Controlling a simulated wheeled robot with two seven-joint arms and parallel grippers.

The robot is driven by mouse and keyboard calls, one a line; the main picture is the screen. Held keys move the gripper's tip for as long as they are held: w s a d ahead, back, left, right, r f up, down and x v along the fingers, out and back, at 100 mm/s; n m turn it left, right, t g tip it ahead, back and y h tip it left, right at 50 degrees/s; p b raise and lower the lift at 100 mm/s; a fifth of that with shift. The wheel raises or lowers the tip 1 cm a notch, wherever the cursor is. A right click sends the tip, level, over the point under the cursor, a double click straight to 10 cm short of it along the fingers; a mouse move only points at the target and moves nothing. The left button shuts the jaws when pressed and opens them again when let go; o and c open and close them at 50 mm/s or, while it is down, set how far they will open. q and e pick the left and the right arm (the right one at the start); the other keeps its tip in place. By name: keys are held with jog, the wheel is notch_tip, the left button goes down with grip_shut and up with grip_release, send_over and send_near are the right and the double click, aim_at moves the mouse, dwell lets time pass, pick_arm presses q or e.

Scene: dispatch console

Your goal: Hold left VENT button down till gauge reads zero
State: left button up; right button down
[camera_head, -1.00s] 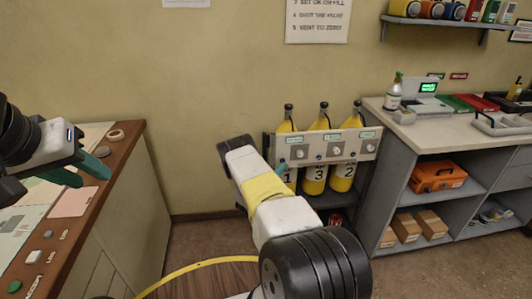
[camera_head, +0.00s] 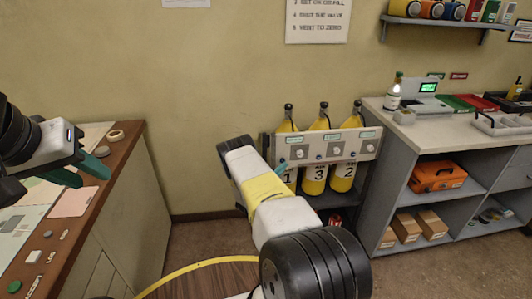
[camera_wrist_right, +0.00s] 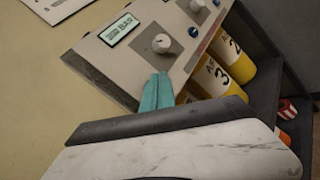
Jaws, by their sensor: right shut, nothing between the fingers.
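The grey valve panel (camera_head: 328,147) stands in front of several yellow cylinders (camera_head: 314,182). It carries small displays, knobs and blue buttons. In the right wrist view the leftmost display (camera_wrist_right: 118,30) is lit green, its digits too blurred to read surely, with a white knob (camera_wrist_right: 161,43) below it. My right gripper (camera_wrist_right: 157,88) is shut and empty, its teal fingertips against or just above the panel below that knob. The left VENT button is not visible; the fingertips cover that spot. Two other blue buttons show, one here (camera_wrist_right: 193,32). My left gripper (camera_head: 82,170) is open and empty over the brown-edged console.
The wooden-edged console (camera_head: 125,150) is at the left, with a green ACCEPT button (camera_head: 15,286). A grey shelf counter (camera_head: 440,125) stands right of the panel, with an orange case (camera_head: 437,176) and boxes. A yellow-rimmed round table (camera_head: 205,280) is below my right arm.

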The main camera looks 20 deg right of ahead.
jog(key=shift+w+d, duration=0.1)
jog(key=shift+w, duration=0.25)
jog(key=shift+w+d, duration=0.1)
jog(key=shift+w, duration=0.3)
dwell(1.5)
jog(key=shift+s+a, duration=0.2)
jog(key=shift+s, duration=0.6)
jog(key=shift+s, duration=0.1)
jog(key=shift+s+a, duration=0.2)
jog(key=shift+s, duration=0.6)
jog(key=shift+s+a, duration=0.2)
jog(key=shift+s, duration=0.55)
jog(key=shift+s+a, duration=0.2)
jog(key=shift+s, duration=0.6)
